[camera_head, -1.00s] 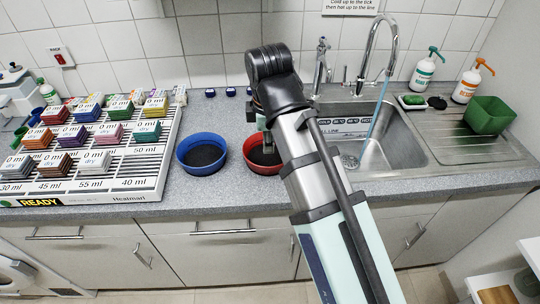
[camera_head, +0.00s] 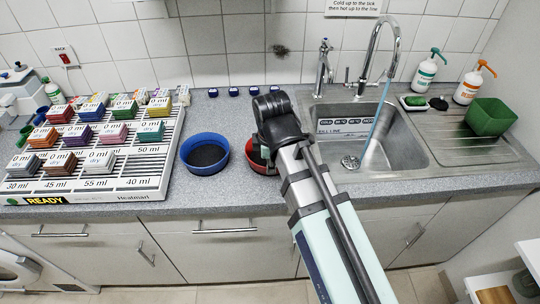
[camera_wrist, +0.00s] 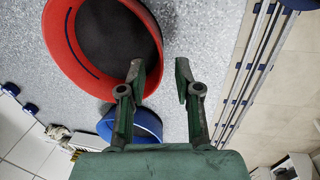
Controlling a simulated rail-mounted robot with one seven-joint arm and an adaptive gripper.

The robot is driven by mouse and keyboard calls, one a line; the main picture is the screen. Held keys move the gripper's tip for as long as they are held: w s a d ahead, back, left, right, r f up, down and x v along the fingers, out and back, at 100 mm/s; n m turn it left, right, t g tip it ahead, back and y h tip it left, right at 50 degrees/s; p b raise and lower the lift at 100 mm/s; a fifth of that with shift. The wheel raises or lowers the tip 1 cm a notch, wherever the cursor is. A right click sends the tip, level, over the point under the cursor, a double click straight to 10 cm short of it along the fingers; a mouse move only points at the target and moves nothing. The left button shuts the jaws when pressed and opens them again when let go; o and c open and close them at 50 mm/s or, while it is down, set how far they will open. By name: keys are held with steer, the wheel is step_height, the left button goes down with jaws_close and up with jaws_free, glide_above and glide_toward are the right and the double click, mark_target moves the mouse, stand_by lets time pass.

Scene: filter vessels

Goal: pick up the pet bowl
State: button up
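Two bowls with dark insides stand on the counter, a blue bowl (camera_head: 222,165) and, right of it, a red bowl (camera_head: 253,163). The task's words do not tell which is the pet bowl. My arm hides much of the red bowl in the head view. In the wrist view the red bowl (camera_wrist: 62,62) is large at upper left and the blue bowl (camera_wrist: 148,122) is partly behind a finger. My gripper (camera_wrist: 160,76) is open and empty, with the left finger over the red bowl's inside and the right finger beyond its rim. Contact cannot be told.
A slatted rack (camera_head: 150,178) with several labelled boxes stands left of the bowls. A sink (camera_head: 400,150) with a tap (camera_head: 372,45) and running water is at the right. Several small blue-topped items (camera_head: 234,91) line the wall. The counter's front edge is close to the bowls.

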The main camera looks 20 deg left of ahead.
steer(key=shift+w+f+p, duration=0.2)
steer(key=shift+w+f, duration=0.05)
steer(key=shift+f, duration=0.75)
steer(key=shift+w+f+p, duration=0.2)
steer(key=shift+f, duration=0.8)
jaws_close()
